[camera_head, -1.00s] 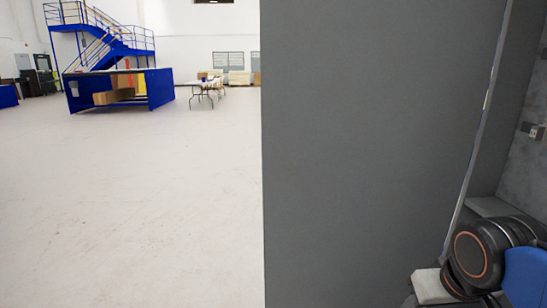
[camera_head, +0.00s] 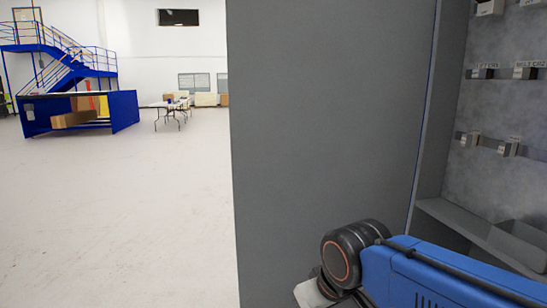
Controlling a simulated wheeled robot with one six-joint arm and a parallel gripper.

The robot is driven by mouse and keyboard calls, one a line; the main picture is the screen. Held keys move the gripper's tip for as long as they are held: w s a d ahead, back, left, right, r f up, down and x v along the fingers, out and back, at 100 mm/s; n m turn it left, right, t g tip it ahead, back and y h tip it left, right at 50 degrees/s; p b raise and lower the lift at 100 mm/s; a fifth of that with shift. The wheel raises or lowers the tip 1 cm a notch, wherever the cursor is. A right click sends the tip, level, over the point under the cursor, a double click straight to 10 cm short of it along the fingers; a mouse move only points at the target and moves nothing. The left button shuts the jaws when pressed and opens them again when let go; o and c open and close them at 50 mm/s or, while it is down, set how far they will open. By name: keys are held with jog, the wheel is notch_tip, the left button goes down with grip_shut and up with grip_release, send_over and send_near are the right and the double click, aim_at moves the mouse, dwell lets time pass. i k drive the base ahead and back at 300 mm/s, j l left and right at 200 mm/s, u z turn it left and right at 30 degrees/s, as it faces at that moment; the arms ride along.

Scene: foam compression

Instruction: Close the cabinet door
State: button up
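The cabinet door appears to be the tall plain grey panel (camera_head: 325,150) in the middle of the head view. It stands open, and its top and bottom run out of the picture. The cabinet (camera_head: 428,130) opens to the right of it, with its inside exposed. My blue arm and its dark round joint are at the lower right, in front of the panel and cabinet. My gripper is not in view, and I see no fingertips. I cannot tell whether my arm touches the door.
Inside the cabinet are labelled fittings (camera_head: 508,148) on rails and a ledge (camera_head: 470,228) low down. Open pale floor (camera_head: 130,215) lies to the left. Blue stairs (camera_head: 75,62), a blue-sided bench (camera_head: 78,112) and a folding table (camera_head: 172,108) stand far back.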

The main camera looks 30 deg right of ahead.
aim_at(326, 98)
jog(key=i+j+u, duration=0.2)
jog(key=i+u, duration=0.15)
jog(key=i, duration=0.15)
jog(key=i+u, duration=0.35)
jog(key=i, duration=2.2)
jog(key=i+z, duration=0.1)
jog(key=i, duration=0.45)
jog(key=i+j+z, duration=0.1)
jog(key=i, duration=0.45)
jog(key=i+j+z, duration=0.1)
jog(key=i, duration=0.45)
jog(key=i+j+z, duration=0.1)
jog(key=z, duration=4.25)
